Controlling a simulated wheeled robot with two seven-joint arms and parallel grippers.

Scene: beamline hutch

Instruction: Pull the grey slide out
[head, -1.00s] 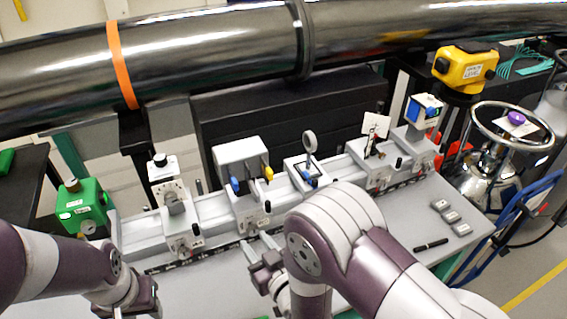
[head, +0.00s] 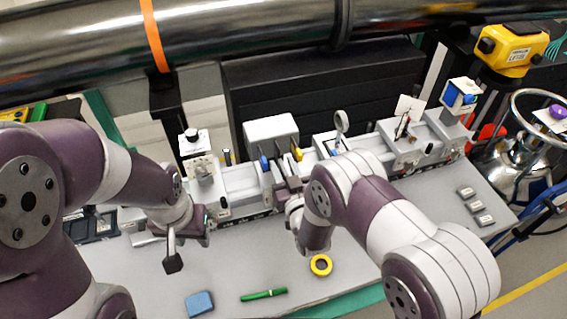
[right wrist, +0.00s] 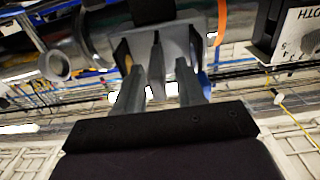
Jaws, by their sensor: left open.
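A white-grey box unit (head: 271,130) on the rail carries a blue-handled slide (head: 264,163) and a yellow-handled slide (head: 297,154). The grey slide (right wrist: 157,68) shows in the right wrist view as a grey tab between the blue and yellow handles. My right gripper (right wrist: 158,82) is open, with one finger on each side of the grey slide and a gap visible beside it. In the head view my right gripper (head: 287,188) is at the unit's front and hides the grey slide. My left gripper (head: 188,248) is open and empty above the bench, left of the unit.
Other rail modules stand close on both sides, including a round lens mount (head: 341,122) to the right. A yellow tape ring (head: 321,265), a green pen (head: 263,295) and a blue block (head: 199,304) lie on the bench (head: 350,250). A large pipe (head: 240,40) runs behind.

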